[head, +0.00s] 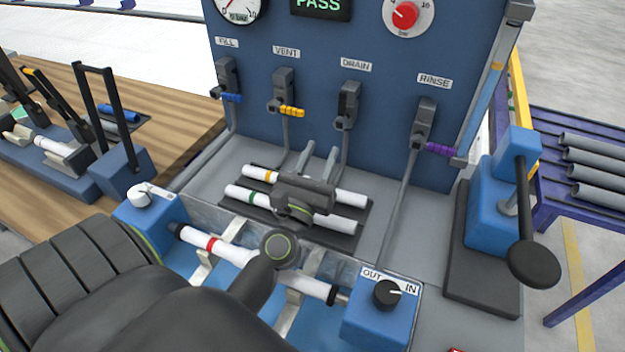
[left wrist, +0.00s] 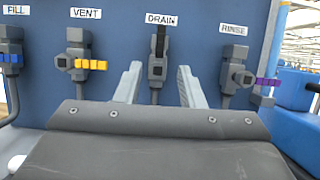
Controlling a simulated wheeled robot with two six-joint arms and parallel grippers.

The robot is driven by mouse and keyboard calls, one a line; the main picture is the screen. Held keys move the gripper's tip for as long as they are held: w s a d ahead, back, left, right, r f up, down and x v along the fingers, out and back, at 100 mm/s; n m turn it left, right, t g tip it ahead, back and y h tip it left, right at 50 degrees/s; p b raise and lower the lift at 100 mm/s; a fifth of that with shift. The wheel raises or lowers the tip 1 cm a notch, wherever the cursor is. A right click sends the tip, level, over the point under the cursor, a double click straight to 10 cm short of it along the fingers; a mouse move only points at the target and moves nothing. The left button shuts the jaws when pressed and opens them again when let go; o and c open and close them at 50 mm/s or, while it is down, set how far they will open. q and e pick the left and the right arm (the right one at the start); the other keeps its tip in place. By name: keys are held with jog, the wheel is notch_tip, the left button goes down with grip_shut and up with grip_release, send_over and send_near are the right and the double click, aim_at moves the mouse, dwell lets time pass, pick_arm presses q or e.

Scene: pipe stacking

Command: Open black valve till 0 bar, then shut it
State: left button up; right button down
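The black valve handle (head: 350,93) is on the DRAIN valve of the blue panel. In the left wrist view the DRAIN valve (left wrist: 157,68) is straight ahead between my fingers, and its black handle looks upright. My left gripper (head: 321,150) is open and empty, pointing at the panel below and in front of the DRAIN valve, apart from it. The pressure gauge (head: 238,10) is cut off by the top edge, so its reading is unclear. My right gripper is not in view.
The blue VENT handle neighbour is yellow (head: 292,111); FILL has a blue handle (head: 231,98), RINSE a purple one (head: 440,149). White pipes (head: 350,198) lie below my gripper. A banded pipe (head: 205,243) lies in the trough. A lever pump (head: 490,205) stands right. A display (head: 320,5) reads PASS.

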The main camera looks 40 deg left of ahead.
pick_arm(q)
jog(key=shift+b+v, duration=0.65)
jog(key=shift+v, duration=1.25)
